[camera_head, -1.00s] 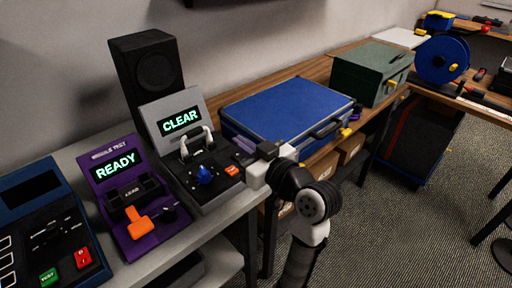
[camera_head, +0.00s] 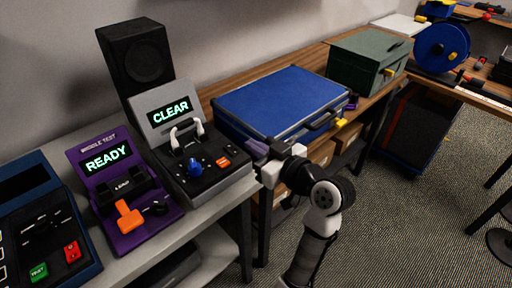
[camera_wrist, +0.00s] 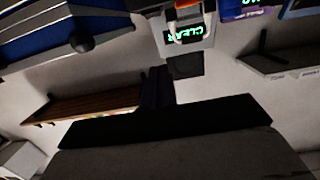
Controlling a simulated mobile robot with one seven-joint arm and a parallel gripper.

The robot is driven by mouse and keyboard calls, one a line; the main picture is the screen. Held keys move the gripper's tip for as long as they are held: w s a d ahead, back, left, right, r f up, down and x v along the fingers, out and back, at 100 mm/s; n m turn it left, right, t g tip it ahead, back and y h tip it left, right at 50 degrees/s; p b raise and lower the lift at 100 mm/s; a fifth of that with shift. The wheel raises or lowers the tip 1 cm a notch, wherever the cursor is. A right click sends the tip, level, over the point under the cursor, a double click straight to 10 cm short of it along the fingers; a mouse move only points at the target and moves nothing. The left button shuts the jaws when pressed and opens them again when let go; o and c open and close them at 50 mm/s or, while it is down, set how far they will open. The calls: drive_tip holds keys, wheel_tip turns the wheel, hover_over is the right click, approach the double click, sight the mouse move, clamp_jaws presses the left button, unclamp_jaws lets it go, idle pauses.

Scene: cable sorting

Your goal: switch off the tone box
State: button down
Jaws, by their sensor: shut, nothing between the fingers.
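No label reading "tone box" is legible. A grey box (camera_head: 158,135) with a lit "CLEAR" screen (camera_head: 170,112) has a white arched handle, a blue knob (camera_head: 195,167) and an orange-red switch (camera_head: 223,162). Left of it, a purple box (camera_head: 78,160) shows "READY" and has an orange lever (camera_head: 129,215). My gripper (camera_head: 258,150) is shut and empty, just right of the grey box and in front of the blue case; whether it touches either is unclear. In the wrist view, the dark fingers (camera_wrist: 157,88) point toward the grey box, whose "CLEAR" screen (camera_wrist: 185,36) appears upside down.
A blue case (camera_head: 280,100) lies on the wooden bench behind my gripper. A dark blue unit (camera_head: 30,175) with green and red buttons stands at far left. A black speaker (camera_head: 135,60) stands behind the grey box. A green box (camera_head: 365,60) is further right. The carpet is open at right.

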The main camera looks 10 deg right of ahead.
drive_tip(key=p, duration=0.2)
hover_over(236, 152)
drive_tip(key=shift+s+f, duration=0.1)
drive_tip(key=shift+f, duration=0.25)
wheel_tip(236, 152, down, 3)
drive_tip(key=shift+d+r, duration=0.1)
drive_tip(key=shift+r, duration=0.05)
drive_tip(key=shift+f+p, duration=0.3)
drive_tip(key=shift+f, duration=0.45)
